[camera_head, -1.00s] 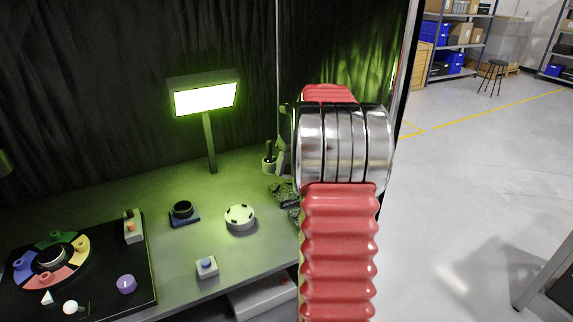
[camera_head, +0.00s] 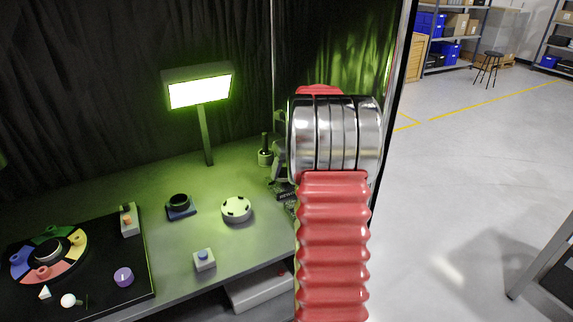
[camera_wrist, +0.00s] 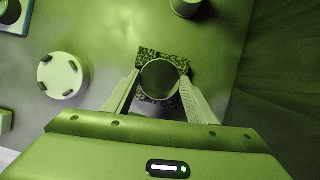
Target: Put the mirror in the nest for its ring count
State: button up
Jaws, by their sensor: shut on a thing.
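In the wrist view my gripper (camera_wrist: 160,92) is shut on the round mirror (camera_wrist: 160,80), a dark disc with a thin bright rim between the two fingertips. A speckled dark pad (camera_wrist: 148,52) shows behind and below the mirror; I cannot tell the height between them. No ring marks are readable on the mirror. In the head view my arm hides the mirror and most of the gripper. A round fixture with green, yellow, red and blue segments (camera_head: 78,243) lies on a black board (camera_head: 125,230) at the left. I cannot tell which part is the nest for the mirror.
A lit lamp (camera_head: 200,90) rises behind. A small pot (camera_head: 265,157) stands near the speckled pad.

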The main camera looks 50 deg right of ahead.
aim_at(284, 175)
jog(key=shift+f, duration=0.75)
jog(key=shift+f, duration=0.6)
dwell(2.1)
jog(key=o, duration=1.2)
jog(key=shift+a+f, duration=0.1)
jog(key=shift+a, duration=0.05)
jog(key=shift+a, duration=0.1)
jog(key=shift+w+d+r, duration=0.1)
jog(key=shift+r, duration=0.75)
jog(key=shift+w+d+r, duration=0.1)
jog(key=shift+r, duration=0.7)
jog(key=shift+o, duration=0.8)
